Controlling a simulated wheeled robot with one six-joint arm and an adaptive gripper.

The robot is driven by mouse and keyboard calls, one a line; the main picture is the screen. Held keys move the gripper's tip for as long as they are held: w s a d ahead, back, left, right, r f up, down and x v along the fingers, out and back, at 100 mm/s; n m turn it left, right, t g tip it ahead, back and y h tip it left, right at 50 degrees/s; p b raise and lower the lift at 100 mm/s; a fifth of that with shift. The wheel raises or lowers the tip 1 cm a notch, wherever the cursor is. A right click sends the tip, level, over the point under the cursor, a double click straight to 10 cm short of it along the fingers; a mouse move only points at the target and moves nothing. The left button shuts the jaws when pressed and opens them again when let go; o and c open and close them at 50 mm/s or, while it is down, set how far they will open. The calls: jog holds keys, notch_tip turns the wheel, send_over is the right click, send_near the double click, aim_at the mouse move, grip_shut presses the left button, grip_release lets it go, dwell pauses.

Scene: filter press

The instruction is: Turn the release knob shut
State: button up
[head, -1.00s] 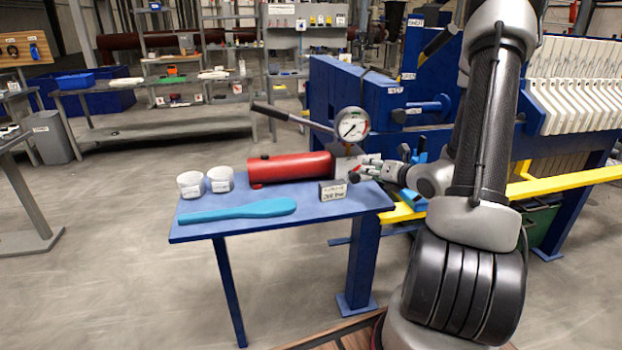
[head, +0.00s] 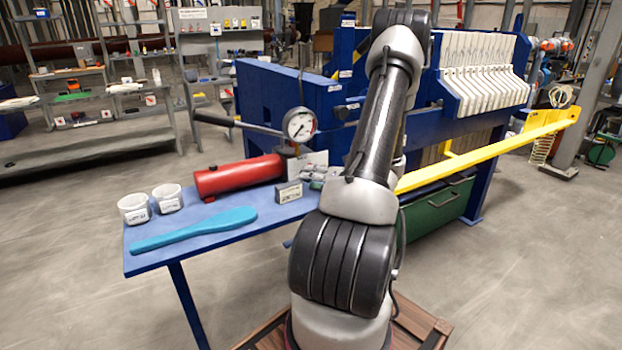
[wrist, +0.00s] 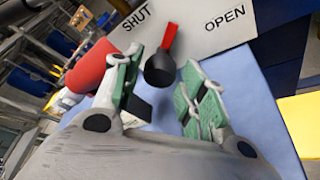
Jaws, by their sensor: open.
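The release knob (wrist: 160,70) shows in the wrist view as a black round grip with a red bar (wrist: 169,36). It stands in front of a pale plate (wrist: 195,30) lettered SHUT and OPEN. The red bar points up the picture, between the two words. My gripper (wrist: 163,96) is open, with one green-padded finger to the left of the black grip and one to the lower right. I see no contact with the knob. In the head view my arm hides much of the gripper, and I cannot make out the knob there.
A red cylinder (head: 238,176) with a gauge (head: 300,125) and long handle lies on the blue table (head: 270,224). A turquoise paddle (head: 195,229), two white cups (head: 134,208) and a small labelled block (head: 289,192) are also there. A yellow rail (head: 480,155) runs to the right.

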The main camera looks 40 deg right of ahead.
jog(key=shift+w, duration=0.35)
jog(key=c, duration=0.7)
jog(key=shift+c, duration=0.2)
jog(key=n+h, duration=0.1)
jog(key=n+g+h, duration=0.1)
jog(key=n, duration=0.1)
jog(key=shift+a+n, duration=0.2)
jog(key=shift+n, duration=0.1)
jog(key=n+h, duration=0.1)
jog(key=n+g+h, duration=0.1)
jog(key=n, duration=0.1)
jog(key=shift+a+r+n, duration=0.1)
jog(key=shift+a+n, duration=0.05)
jog(key=shift+n, duration=0.15)
jog(key=shift+h, duration=0.3)
